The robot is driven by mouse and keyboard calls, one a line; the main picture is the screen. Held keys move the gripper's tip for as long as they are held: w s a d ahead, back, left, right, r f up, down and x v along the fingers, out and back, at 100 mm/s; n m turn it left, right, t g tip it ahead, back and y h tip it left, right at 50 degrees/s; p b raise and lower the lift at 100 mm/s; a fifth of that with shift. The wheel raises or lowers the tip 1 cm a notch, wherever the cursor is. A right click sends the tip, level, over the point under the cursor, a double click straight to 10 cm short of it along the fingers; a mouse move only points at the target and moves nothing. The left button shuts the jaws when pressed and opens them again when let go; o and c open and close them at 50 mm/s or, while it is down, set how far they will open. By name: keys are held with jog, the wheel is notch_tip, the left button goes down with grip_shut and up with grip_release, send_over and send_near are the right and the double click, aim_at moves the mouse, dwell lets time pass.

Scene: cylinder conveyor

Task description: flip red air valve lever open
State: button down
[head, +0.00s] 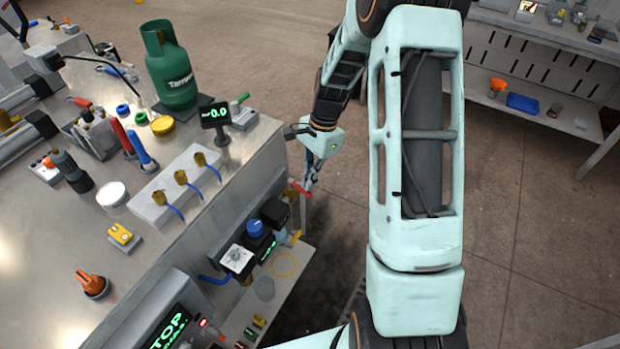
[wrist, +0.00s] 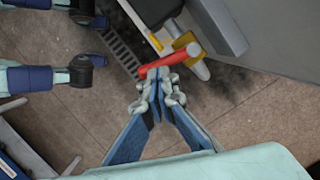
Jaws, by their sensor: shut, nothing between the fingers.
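The red air valve lever (wrist: 163,62) shows in the wrist view as a red bar slanting across a yellow and white valve body (wrist: 186,46). In the head view the lever (head: 299,188) is a small red piece at the bench's right side. My gripper (wrist: 158,74) is shut, with its fingertips right at the lever's lower left part; nothing is between the fingers. I cannot tell whether the tips touch the lever. In the head view my gripper (head: 310,186) is beside the lever, small and partly obscured.
The metal bench (head: 240,165) carries a green gas tank (head: 172,72) and a 0.0 display (head: 215,115). Below the valve area are a blue knob (head: 255,228) and a low white shelf (head: 290,275). Open floor (head: 520,180) lies to the right, with a workbench behind.

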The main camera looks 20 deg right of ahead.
jog(key=m, duration=0.1)
jog(key=s+a+m, duration=0.1)
jog(key=m+t, duration=0.1)
jog(key=m, duration=0.1)
jog(key=shift+s+a, duration=0.2)
jog(key=shift+a, duration=0.1)
jog(key=shift+s+a+m+t+p, duration=0.1)
jog(key=shift+a+m+t+p, duration=0.35)
jog(key=shift+m, duration=1)
jog(key=shift+s+a+m+t+p, duration=0.1)
jog(key=shift+a+m+p, duration=0.6)
jog(key=shift+m, duration=0.8)
jog(key=shift+s+a+m+t+p, duration=0.1)
jog(key=shift+a+m+t+p, duration=0.35)
jog(key=shift+m, duration=1)
jog(key=shift+w+a+m+h+p, duration=0.1)
jog(key=shift+a+m+h+p, duration=0.25)
jog(key=shift+a+m, duration=0.35)
jog(key=shift+d, duration=0.2)
